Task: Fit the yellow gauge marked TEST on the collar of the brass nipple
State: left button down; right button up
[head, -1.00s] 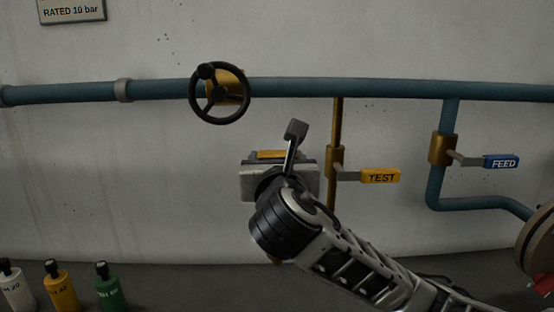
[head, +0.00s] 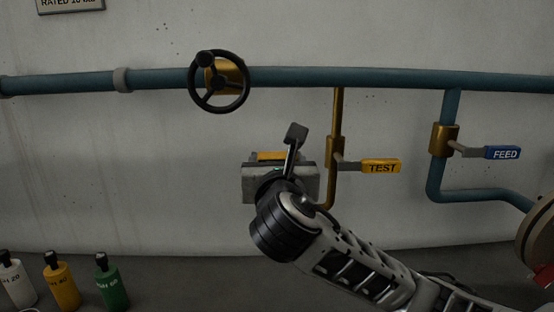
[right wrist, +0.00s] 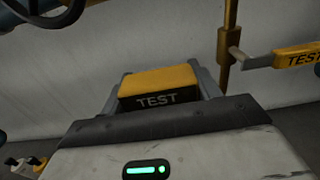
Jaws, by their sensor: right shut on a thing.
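The yellow gauge marked TEST (right wrist: 158,86) is held between the two fingers of my right gripper (right wrist: 163,80), its lettering facing the wrist camera. In the head view, only a yellow strip of the gauge (head: 270,156) shows above my right gripper (head: 278,168). The gripper is left of a brass pipe (head: 338,115) that drops from the blue main and curves left at its bottom, behind my arm. I cannot make out the brass nipple's collar; it may be hidden behind the gripper. My left gripper is not in view.
A brass valve with a yellow TEST lever (head: 381,166) sits on the brass pipe, close to the gripper's right. Further right is a blue FEED lever (head: 503,153). A black handwheel (head: 219,82) is above. Several bottles (head: 62,284) stand lower left.

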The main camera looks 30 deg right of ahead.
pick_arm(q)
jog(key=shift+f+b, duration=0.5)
pick_arm(e)
jog(key=shift+f, duration=1.15)
jog(key=o, duration=1.3)
jog(key=shift+c, duration=0.2)
